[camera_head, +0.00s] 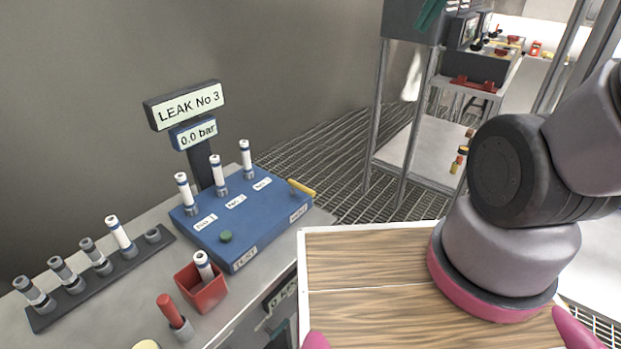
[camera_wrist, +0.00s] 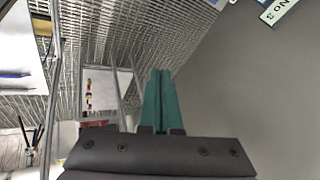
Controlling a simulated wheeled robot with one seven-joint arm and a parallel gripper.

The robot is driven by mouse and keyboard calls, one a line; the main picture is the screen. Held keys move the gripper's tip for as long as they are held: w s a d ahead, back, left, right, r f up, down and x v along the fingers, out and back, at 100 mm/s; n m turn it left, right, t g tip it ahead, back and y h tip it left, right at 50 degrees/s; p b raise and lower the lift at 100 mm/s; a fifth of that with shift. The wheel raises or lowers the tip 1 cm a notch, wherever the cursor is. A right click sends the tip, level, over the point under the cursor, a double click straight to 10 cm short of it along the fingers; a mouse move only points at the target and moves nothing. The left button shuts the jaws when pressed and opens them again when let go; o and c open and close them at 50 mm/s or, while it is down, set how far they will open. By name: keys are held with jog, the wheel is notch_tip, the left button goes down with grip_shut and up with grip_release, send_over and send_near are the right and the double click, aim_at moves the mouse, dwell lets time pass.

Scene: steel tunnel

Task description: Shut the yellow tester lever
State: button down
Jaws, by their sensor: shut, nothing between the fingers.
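The yellow lever (camera_head: 301,187) sits at the right end of the blue tester box (camera_head: 240,222), above a small white label. It lies roughly level and points to the right, past the box edge. Three white-and-grey cartridges stand upright in the tester. A sign (camera_head: 185,104) behind it reads LEAK No 3, with 0.0 bar below. My gripper's green fingers (camera_head: 431,14) show at the top of the head view, far above and right of the lever. In the wrist view, my gripper (camera_wrist: 160,78) is shut and empty. The lever is not visible there.
A grey rack (camera_head: 38,322) with several cartridges stands left of the tester. A red bin (camera_head: 202,290) holding one cartridge and a red-handled tool (camera_head: 170,311) are in front. A metal frame (camera_head: 375,115) stands behind right. The space above the tester's right end looks clear.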

jog(key=w+a+f+m+g, duration=0.2)
jog(key=w+a+f+g, duration=0.4)
jog(key=w+f, duration=0.6)
jog(key=a+f+m+g, duration=0.1)
jog(key=a+f, duration=0.3)
jog(key=f, duration=0.4)
jog(key=w+a+f+g, duration=0.1)
jog(key=a+f, duration=0.3)
jog(key=f, duration=0.5)
jog(key=shift+a+m, duration=0.15)
jog(key=shift+m, duration=0.25)
jog(key=s+a+f, duration=0.2)
jog(key=f, duration=0.3)
jog(key=s+a+f, duration=0.2)
jog(key=s+f, duration=0.1)
jog(key=f, duration=0.2)
jog(key=shift+a+f, duration=0.2)
jog(key=shift+a, duration=0.1)
